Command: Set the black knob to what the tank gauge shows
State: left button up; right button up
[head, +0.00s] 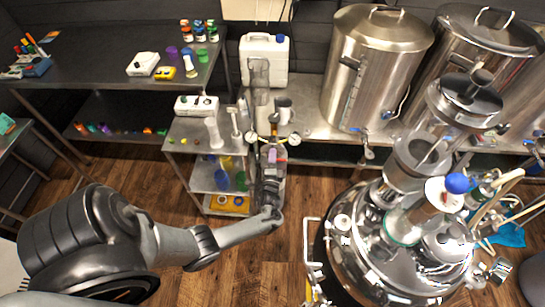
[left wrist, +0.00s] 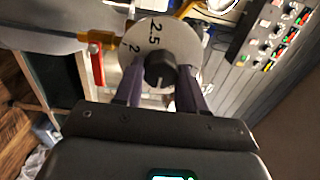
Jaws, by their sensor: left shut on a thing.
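The black knob (left wrist: 159,70) sits at the middle of a pale round dial plate (left wrist: 190,45) in the left wrist view. The plate bears the printed numbers 2 and 2.5. My left gripper (left wrist: 160,86) has one dark finger on each side of the knob and is shut on it. In the head view my left gripper (head: 271,150) is at the front of the steel counter, and the knob cannot be made out there. Two small round white gauges (head: 252,136) (head: 294,139) flank the gripper. Their readings are too small to tell. My right gripper is not in view.
A red valve handle (left wrist: 97,63) is close to the left of the dial plate. A white jug (head: 264,59) and steel tanks (head: 374,65) stand behind. A large steel vessel with glass parts (head: 395,260) is at the right. Open floor (head: 130,165) lies at the left.

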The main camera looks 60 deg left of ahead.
pick_arm(q)
jog(key=m+p, duration=0.1)
jog(key=m, duration=0.4)
jog(key=m+p, duration=0.1)
jog(key=m, duration=0.5)
jog(key=shift+s+a+f+m, duration=0.1)
jog(key=shift+f+m, duration=0.05)
jog(key=shift+m, duration=0.15)
dwell(0.4)
jog(key=o, duration=1)
jog(key=shift+o, duration=0.2)
